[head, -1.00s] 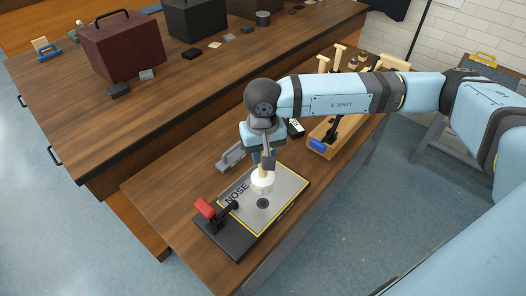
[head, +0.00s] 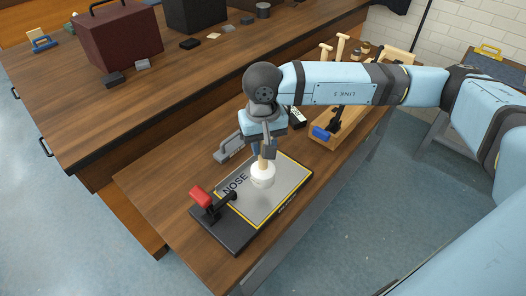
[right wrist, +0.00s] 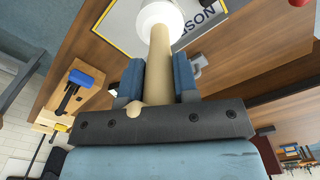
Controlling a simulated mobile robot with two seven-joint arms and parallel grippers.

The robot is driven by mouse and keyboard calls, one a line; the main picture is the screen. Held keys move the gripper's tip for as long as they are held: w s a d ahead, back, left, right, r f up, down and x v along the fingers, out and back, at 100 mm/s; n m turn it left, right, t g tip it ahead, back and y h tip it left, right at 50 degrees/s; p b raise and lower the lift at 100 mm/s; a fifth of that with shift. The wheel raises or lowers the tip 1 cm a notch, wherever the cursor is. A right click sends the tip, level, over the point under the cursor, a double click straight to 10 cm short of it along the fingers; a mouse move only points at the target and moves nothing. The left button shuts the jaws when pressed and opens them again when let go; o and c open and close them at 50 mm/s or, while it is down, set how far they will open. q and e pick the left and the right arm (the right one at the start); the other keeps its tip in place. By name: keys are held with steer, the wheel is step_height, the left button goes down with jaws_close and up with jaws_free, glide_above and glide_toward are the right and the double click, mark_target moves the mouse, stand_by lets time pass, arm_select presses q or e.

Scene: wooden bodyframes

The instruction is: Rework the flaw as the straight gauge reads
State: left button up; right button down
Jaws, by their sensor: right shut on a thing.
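A grey panel (head: 245,206) with a yellow border and the word NOSE lies on a black base with a red-handled clamp (head: 201,197) at its left corner. My right gripper (head: 267,147) is shut on the wooden handle of a white-headed mallet (head: 262,174). The mallet hangs head down over the panel's upper part; I cannot tell if it touches. In the right wrist view the handle runs between the fingers (right wrist: 158,78) to the white head (right wrist: 159,15), which covers part of the panel (right wrist: 128,30). No flaw shows clearly. My left gripper is not in view.
A grey metal piece (head: 229,147) lies beside the panel. A wooden rack (head: 326,143) with a blue-ended tool (head: 321,133) and several wooden handles stands at the right. A dark red case (head: 118,44) sits on the rear bench. Bare bench lies left of the base.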

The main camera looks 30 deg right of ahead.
step_height(320, 180, up, 2)
steer(key=shift+r, duration=0.1)
steer(key=s+a+r+b, duration=0.1)
steer(key=s+a, duration=0.3)
steer(key=s, duration=0.4)
steer(key=shift+r+b, duration=0.3)
steer(key=shift+r, duration=0.2)
stand_by(0.4)
